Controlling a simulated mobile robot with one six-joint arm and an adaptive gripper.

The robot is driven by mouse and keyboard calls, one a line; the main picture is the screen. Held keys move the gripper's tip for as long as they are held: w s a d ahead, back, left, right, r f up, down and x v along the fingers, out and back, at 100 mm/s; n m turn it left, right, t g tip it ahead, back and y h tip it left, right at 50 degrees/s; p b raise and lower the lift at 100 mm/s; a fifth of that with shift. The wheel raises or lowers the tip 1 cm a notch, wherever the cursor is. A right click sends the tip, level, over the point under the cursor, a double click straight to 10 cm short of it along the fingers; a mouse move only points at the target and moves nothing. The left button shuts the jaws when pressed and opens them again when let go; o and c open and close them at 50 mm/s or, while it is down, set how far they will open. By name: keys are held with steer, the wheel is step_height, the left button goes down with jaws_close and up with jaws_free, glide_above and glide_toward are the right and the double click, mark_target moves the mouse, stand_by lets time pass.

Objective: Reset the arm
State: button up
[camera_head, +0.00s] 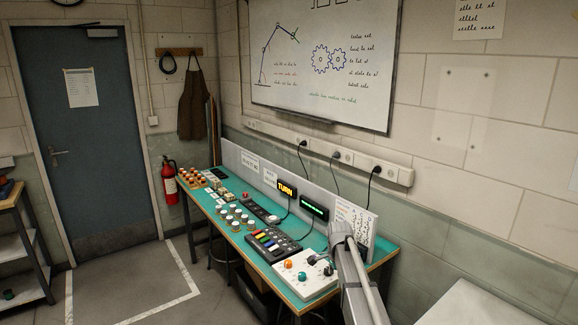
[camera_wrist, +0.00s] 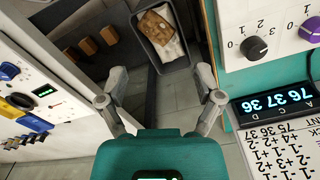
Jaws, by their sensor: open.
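My gripper (camera_wrist: 161,76) shows in the wrist view with its two grey fingers spread wide apart and nothing between them. Its teal body fills the bottom middle of that view. In the head view my grey arm rises from the bottom edge over the near right end of the bench (camera_head: 212,254); I cannot make out the fingers there. In the wrist view the fingers hang over a gap with floor below, between a white panel with knobs (camera_wrist: 240,20) on the right and a white control panel (camera_wrist: 60,75) on the left.
A dark display reading 76 37 36 (camera_wrist: 276,102) sits at the right of the wrist view. A grey bin (camera_wrist: 143,38) with crumpled brown and white contents stands below. The bench carries several knobs, switches and a TURN sign (camera_head: 286,189). Floor left of it is clear.

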steer(key=s+f+n+b, duration=0.4)
steer(key=s+n, duration=0.3)
steer(key=s, duration=0.7)
steer(key=s+f+n+b, duration=0.5)
steer(key=s+n, duration=0.2)
steer(key=s, duration=0.7)
steer(key=shift+s+d+n, duration=0.15)
steer(key=shift+d+n, duration=0.25)
steer(key=shift+f, duration=0.1)
